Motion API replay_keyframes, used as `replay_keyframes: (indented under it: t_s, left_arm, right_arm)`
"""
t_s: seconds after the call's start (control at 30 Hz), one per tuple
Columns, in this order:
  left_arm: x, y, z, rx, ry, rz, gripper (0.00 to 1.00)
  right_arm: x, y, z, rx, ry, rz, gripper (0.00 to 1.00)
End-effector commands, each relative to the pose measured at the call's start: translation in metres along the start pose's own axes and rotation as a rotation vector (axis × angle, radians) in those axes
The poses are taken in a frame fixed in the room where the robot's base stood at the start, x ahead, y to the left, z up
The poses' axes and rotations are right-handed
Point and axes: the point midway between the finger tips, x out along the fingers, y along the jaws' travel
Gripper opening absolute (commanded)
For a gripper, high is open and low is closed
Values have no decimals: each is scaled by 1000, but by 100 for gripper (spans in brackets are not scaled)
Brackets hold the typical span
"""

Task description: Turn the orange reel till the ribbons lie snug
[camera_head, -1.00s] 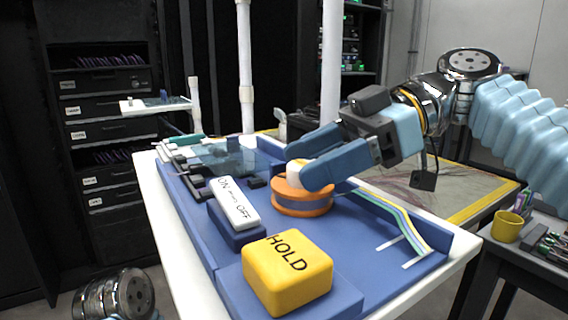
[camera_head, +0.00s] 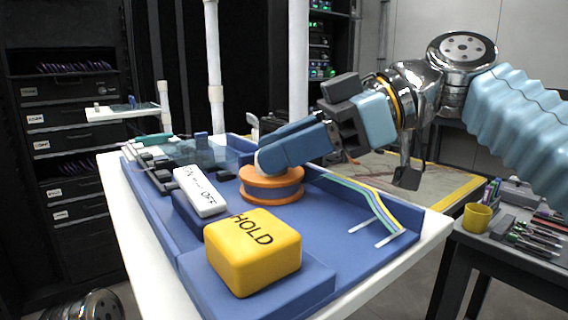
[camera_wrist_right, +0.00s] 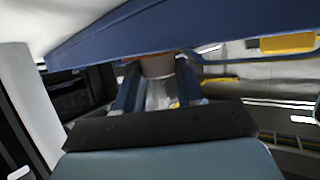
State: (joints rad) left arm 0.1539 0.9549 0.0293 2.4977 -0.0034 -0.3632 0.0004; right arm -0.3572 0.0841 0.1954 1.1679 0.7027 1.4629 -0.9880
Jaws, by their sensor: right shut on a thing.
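The orange reel (camera_head: 272,194) stands on the blue tray (camera_head: 345,225), with a blue band around its middle. Several coloured ribbons (camera_head: 357,193) run from behind the reel along the tray's right side to two white strips at the front right. My right gripper (camera_head: 262,164) is over the reel's top, shut on its hub, which the fingers mostly hide in the head view. The right wrist view shows the two fingers (camera_wrist_right: 158,90) on either side of a pale piece below the brownish reel (camera_wrist_right: 157,66). My left gripper is out of view; only part of my left arm shows at the bottom left.
A yellow HOLD block (camera_head: 253,250) stands at the tray's front, with a white ON/OFF switch (camera_head: 201,191) behind it. Dark fixtures (camera_head: 160,172) line the left rear. A yellow cup (camera_head: 477,217) and tools are on the dark side table.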

Motion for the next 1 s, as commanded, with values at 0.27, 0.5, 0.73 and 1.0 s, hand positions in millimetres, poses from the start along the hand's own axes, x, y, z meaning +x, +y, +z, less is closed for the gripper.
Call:
replay_keyframes:
  t_s: [0.27,0.5,0.73,1.0]
  left_arm:
    - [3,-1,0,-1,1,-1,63]
    - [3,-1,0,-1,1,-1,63]
    - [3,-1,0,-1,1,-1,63]
    - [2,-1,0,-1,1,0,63]
  right_arm:
    - [0,0,0,17,0,38,8]
    - [0,0,0,16,0,38,63]
    - [0,0,0,16,0,37,63]
    - [-8,0,0,16,1,39,63]
